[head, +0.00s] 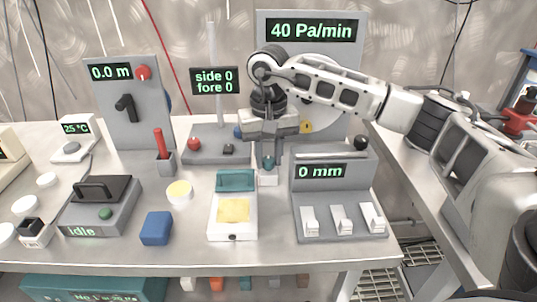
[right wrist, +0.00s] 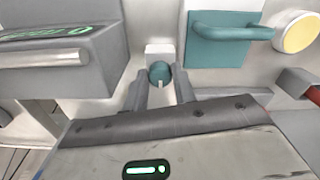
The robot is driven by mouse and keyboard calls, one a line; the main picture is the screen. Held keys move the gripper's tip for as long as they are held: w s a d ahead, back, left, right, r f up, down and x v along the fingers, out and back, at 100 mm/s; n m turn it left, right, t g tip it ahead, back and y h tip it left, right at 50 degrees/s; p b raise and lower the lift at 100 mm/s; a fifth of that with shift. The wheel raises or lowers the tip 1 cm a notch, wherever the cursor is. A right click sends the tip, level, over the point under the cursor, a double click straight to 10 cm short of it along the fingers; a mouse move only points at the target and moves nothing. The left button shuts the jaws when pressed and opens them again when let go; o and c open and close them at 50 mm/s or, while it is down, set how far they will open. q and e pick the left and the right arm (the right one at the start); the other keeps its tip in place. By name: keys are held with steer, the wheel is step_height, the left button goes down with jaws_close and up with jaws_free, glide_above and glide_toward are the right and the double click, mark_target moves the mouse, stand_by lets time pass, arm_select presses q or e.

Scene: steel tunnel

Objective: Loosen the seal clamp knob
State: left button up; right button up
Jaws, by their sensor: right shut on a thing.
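A small round teal knob (right wrist: 159,73) sits at a white block (right wrist: 158,50) in the right wrist view; I take it to be the seal clamp knob. In the head view the knob (head: 268,162) shows between my right gripper's fingers, just above the white block (head: 267,179). My right gripper (head: 267,157) points down at the bench and is shut on the knob, one finger on each side. The fingers also show in the right wrist view (right wrist: 160,88). My left gripper is not in view.
A white box with a raised teal lid (head: 236,181) stands left of the knob. A grey unit reading "0 mm" (head: 332,176) with white switches stands close on the right. A panel behind reads "40 Pa/min" (head: 311,31). A blue block (head: 156,228) lies at the front left.

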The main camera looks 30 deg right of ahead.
mark_target(269, 160)
steer(key=shift+r, duration=0.1)
steer(key=o, duration=0.8)
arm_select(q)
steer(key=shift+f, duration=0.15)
arm_select(e)
steer(key=shift+o, duration=1)
arm_select(q)
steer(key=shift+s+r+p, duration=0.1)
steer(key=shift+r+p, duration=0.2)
steer(key=shift+p, duration=0.7)
arm_select(e)
step_height(269, 160, up, 16)
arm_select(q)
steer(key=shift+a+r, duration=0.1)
